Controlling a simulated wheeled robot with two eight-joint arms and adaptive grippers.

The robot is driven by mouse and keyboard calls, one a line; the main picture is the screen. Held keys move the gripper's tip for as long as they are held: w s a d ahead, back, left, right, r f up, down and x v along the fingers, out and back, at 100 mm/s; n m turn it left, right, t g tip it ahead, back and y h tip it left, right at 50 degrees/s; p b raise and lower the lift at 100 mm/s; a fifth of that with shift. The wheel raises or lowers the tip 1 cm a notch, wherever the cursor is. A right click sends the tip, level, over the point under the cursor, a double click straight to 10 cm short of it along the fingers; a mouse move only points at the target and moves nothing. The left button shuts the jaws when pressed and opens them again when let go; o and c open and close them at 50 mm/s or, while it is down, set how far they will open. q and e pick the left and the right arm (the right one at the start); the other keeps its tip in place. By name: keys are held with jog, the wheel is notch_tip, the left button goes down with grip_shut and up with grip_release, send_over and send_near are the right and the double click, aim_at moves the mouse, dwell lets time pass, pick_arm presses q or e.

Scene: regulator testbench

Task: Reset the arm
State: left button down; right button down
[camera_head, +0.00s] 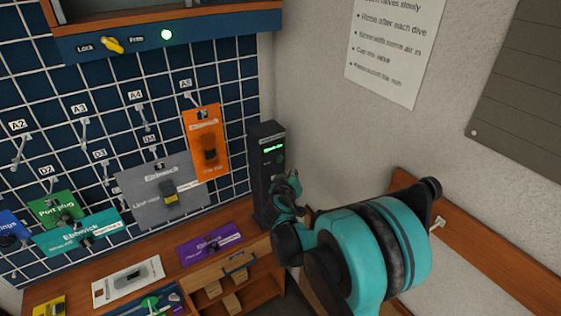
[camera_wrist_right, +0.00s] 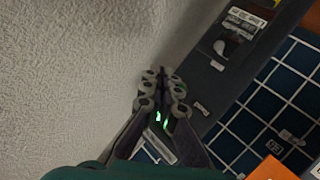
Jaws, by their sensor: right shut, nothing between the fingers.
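My right arm, teal and black, comes in from the lower right in the head view. Its gripper (camera_head: 290,183) is in front of the right edge of a tall dark box (camera_head: 266,180) with a green lit display. In the right wrist view the gripper (camera_wrist_right: 164,75) is shut and empty, its fingertips together over the boundary of the pale wall and the dark box (camera_wrist_right: 222,62). Green light shows between the finger links. I cannot tell whether the fingertips touch the box. My left gripper is not in view.
A blue grid panel (camera_head: 93,124) with hooks and coloured cards stands at left. An orange card (camera_head: 205,140) hangs near the box. Below is a wooden bench with a purple card (camera_head: 210,243) and open cubbies. A rail (camera_head: 490,262) runs along the right wall.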

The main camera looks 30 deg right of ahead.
jog(key=shift+s, duration=0.35)
jog(key=s+a+f+n+g+y+b, duration=0.1)
jog(key=s+a+f+g+y, duration=0.1)
jog(key=s+a, duration=0.8)
jog(key=s+a+f+n+g+y+b, duration=0.1)
jog(key=s+a+f+y, duration=0.3)
jog(key=s, duration=1.2)
jog(key=a+g+y+b, duration=0.1)
jog(key=a+y, duration=0.2)
jog(key=a, duration=0.3)
jog(key=shift+s+a, duration=0.3)
jog(key=shift+a, duration=0.1)
